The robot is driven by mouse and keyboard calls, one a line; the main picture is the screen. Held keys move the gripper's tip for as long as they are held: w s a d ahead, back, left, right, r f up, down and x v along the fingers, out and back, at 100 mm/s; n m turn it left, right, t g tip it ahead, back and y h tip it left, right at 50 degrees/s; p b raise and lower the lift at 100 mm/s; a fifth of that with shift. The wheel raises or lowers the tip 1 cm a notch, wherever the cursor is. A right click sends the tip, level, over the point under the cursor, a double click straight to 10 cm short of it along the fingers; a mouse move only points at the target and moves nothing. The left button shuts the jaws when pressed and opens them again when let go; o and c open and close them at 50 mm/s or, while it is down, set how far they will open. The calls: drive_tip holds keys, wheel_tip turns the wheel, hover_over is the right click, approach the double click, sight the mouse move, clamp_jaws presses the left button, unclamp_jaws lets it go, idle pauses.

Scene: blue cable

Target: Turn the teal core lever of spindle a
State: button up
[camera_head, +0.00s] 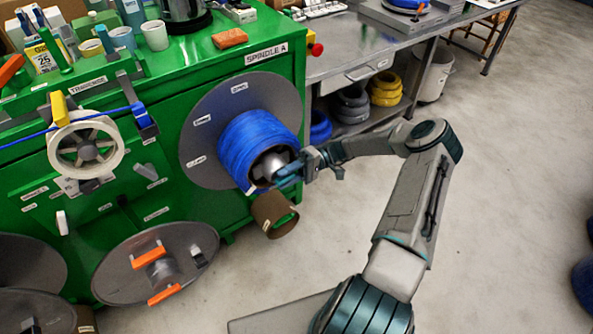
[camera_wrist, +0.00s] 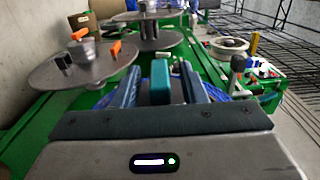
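Spindle A's grey disc (camera_head: 205,135) stands on the front of the green machine and carries a coil of blue cable (camera_head: 245,140). A rounded metal core (camera_head: 268,165) shows in the coil's middle. My gripper (camera_head: 287,174) is at the front of this core, coming from the right. In the wrist view, the teal lever (camera_wrist: 160,72) stands between the two fingers of my gripper (camera_wrist: 160,84). The fingers look open, with a narrow gap on each side of the lever. In the head view my fingers hide most of the lever.
A brown cardboard ring (camera_head: 270,213) sits just below the coil. A cream wheel (camera_head: 87,147) with blue cable running over it is at left. A lower disc with orange clamps (camera_head: 150,262) juts out at lower left. A grey bench (camera_head: 375,45) stands behind right.

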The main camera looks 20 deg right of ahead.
drive_tip(key=b+v, duration=0.1)
drive_tip(key=v, duration=1.2)
drive_tip(key=shift+d+b, duration=0.25)
drive_tip(key=shift+b, duration=0.15)
drive_tip(key=shift+w+r, duration=0.1)
drive_tip(key=s+a+r+m+h+p, duration=0.1)
drive_tip(key=s+a+r+h+p, duration=0.2)
drive_tip(key=a+r+h, duration=0.45)
drive_tip(key=s+a+r+h+p, duration=0.3)
drive_tip(key=a+r+h, duration=0.15)
drive_tip(key=r, duration=0.55)
drive_tip(key=s+a+r+m+t+h+p, duration=0.1)
drive_tip(key=s+r+t+h+p, duration=0.4)
drive_tip(key=s+r, duration=1.1)
drive_tip(key=s+m+t+p, duration=0.1)
drive_tip(key=s+t, duration=0.2)
drive_tip(key=shift+s+a+r+m+p, duration=0.3)
drive_tip(key=shift+s+a+m, duration=0.05)
drive_tip(key=shift+a+m, duration=0.05)
